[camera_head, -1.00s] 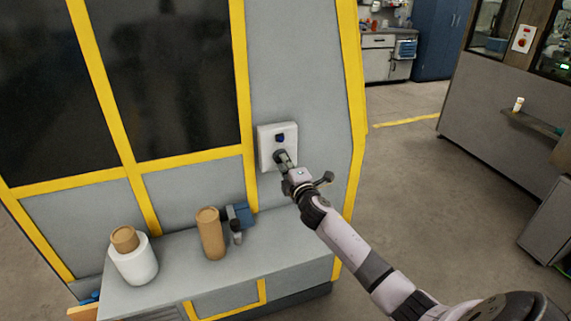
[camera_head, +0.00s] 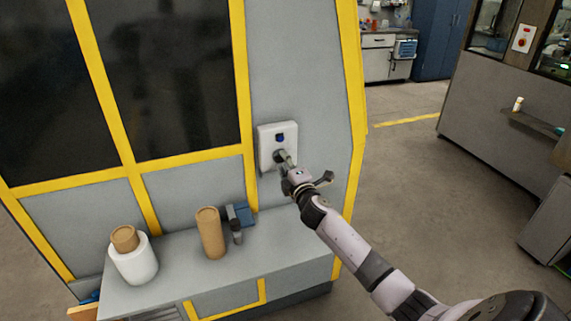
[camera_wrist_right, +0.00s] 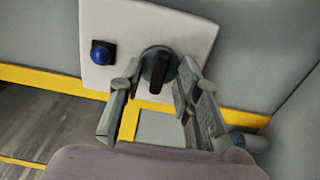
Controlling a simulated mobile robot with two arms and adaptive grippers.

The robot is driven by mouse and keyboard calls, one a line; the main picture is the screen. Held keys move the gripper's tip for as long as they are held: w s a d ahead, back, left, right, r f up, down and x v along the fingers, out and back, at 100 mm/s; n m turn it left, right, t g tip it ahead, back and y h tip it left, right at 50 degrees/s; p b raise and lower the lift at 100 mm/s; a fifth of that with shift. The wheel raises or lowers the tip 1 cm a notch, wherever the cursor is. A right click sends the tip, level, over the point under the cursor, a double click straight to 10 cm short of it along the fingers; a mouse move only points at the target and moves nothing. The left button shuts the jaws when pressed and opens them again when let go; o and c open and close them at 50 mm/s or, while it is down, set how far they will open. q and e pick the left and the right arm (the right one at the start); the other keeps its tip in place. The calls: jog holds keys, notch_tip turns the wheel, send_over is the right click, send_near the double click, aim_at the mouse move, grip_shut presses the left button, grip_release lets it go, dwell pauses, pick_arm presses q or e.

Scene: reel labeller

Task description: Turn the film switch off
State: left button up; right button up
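The film switch is a black rotary knob (camera_wrist_right: 159,69) with a raised bar handle. It sits on a white plate (camera_wrist_right: 98,25) beside a round blue lamp or button (camera_wrist_right: 101,54). In the head view, the plate (camera_head: 266,148) is on the grey machine wall, with the blue part (camera_head: 280,139) above the knob (camera_head: 279,157). My right gripper (camera_wrist_right: 161,82) is open, with one finger on each side of the knob; both look apart from the handle. In the wrist view the handle stands nearly upright. My left gripper is not in view.
A grey ledge (camera_head: 180,262) below the plate holds a white roll (camera_head: 134,265) with a brown core, a brown cylinder (camera_head: 211,235) and a small blue device (camera_head: 240,213). Yellow frame bars edge the wall.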

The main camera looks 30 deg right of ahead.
jog(key=v, duration=1.2)
jog(key=shift+a, duration=0.1)
